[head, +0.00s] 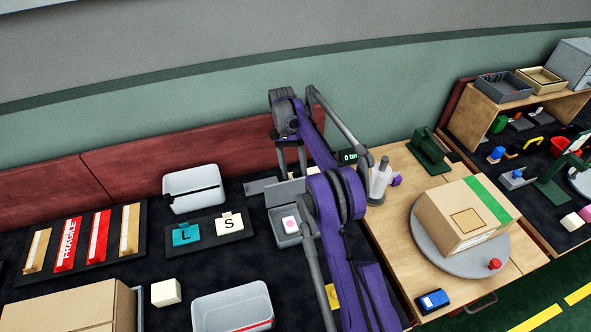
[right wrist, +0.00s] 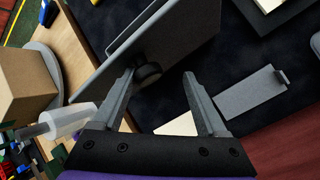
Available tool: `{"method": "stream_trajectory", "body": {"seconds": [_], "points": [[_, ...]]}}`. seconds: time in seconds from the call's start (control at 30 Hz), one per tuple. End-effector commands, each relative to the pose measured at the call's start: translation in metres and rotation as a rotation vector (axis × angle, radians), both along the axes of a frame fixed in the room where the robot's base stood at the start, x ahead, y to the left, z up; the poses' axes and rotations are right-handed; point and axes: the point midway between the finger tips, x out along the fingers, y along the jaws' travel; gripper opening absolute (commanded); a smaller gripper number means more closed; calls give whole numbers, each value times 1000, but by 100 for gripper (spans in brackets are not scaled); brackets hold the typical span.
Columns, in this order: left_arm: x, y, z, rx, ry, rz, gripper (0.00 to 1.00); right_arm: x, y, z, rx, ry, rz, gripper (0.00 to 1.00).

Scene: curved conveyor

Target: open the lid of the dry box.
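A small grey box (head: 282,241), apparently the dry box, stands just left of my purple right arm in the head view. A white piece with a pink spot shows within its rim. My right gripper (head: 292,174) points down just behind this box. In the right wrist view the gripper (right wrist: 158,82) has its fingers apart. A tilted grey panel (right wrist: 175,38), perhaps the lid, lies beyond them with a black round knob (right wrist: 149,74) near the left fingertip. I cannot tell whether they touch. My arm hides the box's right side. My left gripper is out of view.
A white bin (head: 211,311) and a cardboard box (head: 75,313) are in front. A turntable (head: 437,252) carrying a carton (head: 452,215) stands right. A flat grey plate (right wrist: 245,95) lies nearby.

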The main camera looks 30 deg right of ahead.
Motion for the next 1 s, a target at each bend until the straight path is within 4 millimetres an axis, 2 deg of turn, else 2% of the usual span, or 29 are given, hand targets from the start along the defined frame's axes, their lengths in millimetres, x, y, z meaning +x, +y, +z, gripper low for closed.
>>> {"method": "stream_trajectory", "body": {"seconds": [0.4,0.53,0.67,0.9,1.0], "points": [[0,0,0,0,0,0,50,-2,-3,-1,-3,4,-3,72],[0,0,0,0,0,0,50,-2,-3,5,-3,4,-4,72],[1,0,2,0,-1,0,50,-2,-2,24,-3,4,-4,72],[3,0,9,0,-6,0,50,-1,-1,72,-2,3,-2,72],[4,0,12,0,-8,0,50,-1,0,87,-2,3,-2,72]]}}
